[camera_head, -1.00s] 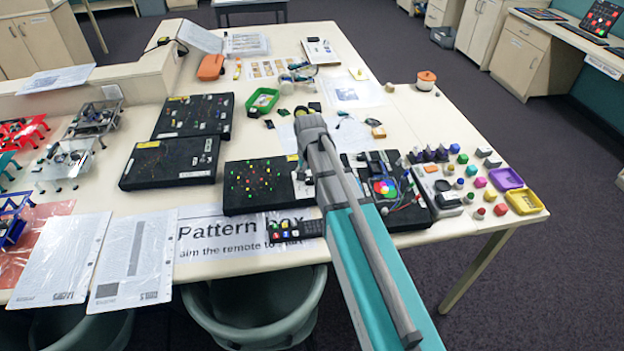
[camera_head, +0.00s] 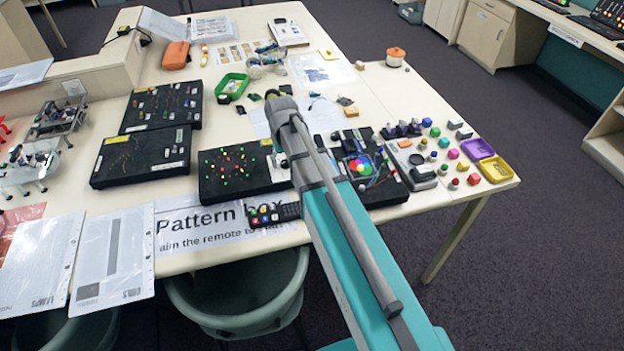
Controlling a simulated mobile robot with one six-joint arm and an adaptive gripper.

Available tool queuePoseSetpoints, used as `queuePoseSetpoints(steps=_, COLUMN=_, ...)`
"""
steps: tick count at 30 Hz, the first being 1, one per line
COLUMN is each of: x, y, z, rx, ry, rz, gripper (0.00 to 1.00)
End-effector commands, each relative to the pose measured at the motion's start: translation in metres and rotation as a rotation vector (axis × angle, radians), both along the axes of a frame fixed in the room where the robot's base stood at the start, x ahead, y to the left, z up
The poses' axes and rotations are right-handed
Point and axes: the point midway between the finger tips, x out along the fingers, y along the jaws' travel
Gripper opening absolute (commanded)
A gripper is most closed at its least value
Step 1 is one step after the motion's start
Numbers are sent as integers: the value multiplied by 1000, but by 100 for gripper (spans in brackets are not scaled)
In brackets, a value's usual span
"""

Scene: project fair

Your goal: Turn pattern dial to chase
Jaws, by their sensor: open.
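A black box with several coloured lights (camera_head: 230,172) lies flat near the table's front edge, behind a banner (camera_head: 200,226) that reads "Pattern box". I cannot make out a dial or its setting. My teal and grey arm crosses in front of the box's right end, and a small light grey piece (camera_head: 278,162) shows there beside the arm. I cannot tell whether this piece belongs to the box or to me. My gripper is not clearly seen; the arm may hide it. A black remote (camera_head: 274,214) lies on the banner, just left of the arm.
A black board with a colour wheel (camera_head: 359,167) lies right of my arm. Several small blocks and knobs, a purple tray (camera_head: 478,149) and a yellow tray (camera_head: 496,169) crowd the table's right end. Black panels (camera_head: 140,157) lie left. A green chair (camera_head: 240,290) stands at the front edge.

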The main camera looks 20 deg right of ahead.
Motion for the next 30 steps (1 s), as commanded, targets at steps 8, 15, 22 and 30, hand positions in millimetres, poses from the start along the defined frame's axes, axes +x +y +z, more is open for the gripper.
queuePoseSetpoints(steps=8, x=0, y=0, z=0, rx=0, ry=0, rz=180, gripper=77)
queuePoseSetpoints(steps=15, x=0, y=0, z=1, rx=0, ry=0, rz=333, gripper=77)
queuePoseSetpoints(steps=22, x=0, y=0, z=25, rx=0, ry=0, rz=325, gripper=77)
queuePoseSetpoints(steps=30, x=0, y=0, z=47, rx=0, ry=0, rz=324, gripper=77)
